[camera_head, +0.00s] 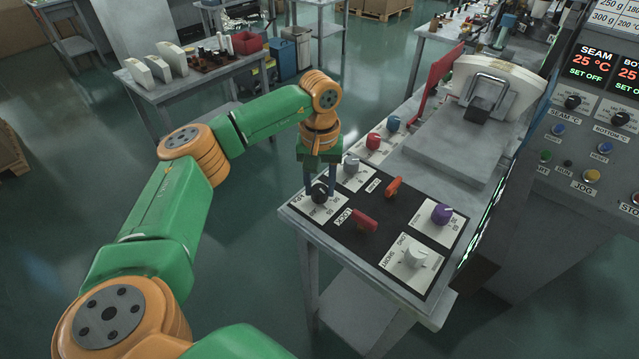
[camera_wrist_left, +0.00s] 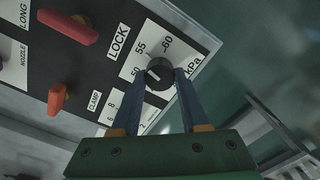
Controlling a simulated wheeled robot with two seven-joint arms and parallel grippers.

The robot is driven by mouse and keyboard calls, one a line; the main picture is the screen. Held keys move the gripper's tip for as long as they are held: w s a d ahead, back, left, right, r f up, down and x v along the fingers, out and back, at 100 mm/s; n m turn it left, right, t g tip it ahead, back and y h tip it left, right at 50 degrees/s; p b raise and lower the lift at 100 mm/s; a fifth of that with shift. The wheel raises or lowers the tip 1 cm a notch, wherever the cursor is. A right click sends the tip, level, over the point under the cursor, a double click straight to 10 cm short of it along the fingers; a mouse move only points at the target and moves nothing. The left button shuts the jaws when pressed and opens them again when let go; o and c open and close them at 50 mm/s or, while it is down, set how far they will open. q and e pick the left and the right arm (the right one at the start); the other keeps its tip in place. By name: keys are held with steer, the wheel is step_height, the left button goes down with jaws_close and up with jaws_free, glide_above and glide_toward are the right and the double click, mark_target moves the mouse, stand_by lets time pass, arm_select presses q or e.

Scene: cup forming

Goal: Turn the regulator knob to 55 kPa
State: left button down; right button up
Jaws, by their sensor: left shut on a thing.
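The black regulator knob (camera_head: 320,191) sits on a white label plate at the near left corner of the control panel. In the left wrist view the knob (camera_wrist_left: 160,71) has 50, 55, 60 and kPa printed around it. A pale pointer mark on its face seems to lie toward the 50 side, but its exact reading is unclear. My left gripper (camera_head: 320,184) points down over the knob, its two blue-grey fingers shut on opposite sides of it. The gripper (camera_wrist_left: 164,80) hides part of the plate. My right gripper is in neither view.
A red LOCK lever (camera_head: 364,220), an orange lever (camera_head: 393,187), a grey knob (camera_head: 351,164), a purple knob (camera_head: 441,214) and a white knob (camera_head: 415,256) share the panel. The grey press (camera_head: 452,150) stands behind. Open floor lies left of the bench.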

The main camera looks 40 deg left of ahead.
mark_target(319, 188)
arm_select(q)
steer(key=shift+m, duration=0.3)
stand_by(0.4)
steer(key=shift+c, duration=2.1)
jaws_free()
steer(key=shift+r, duration=0.1)
step_height(319, 188, up, 6)
steer(key=shift+r+b, duration=0.1)
steer(key=shift+b, duration=0.6)
steer(key=shift+r, duration=0.4)
steer(key=shift+f, duration=0.1)
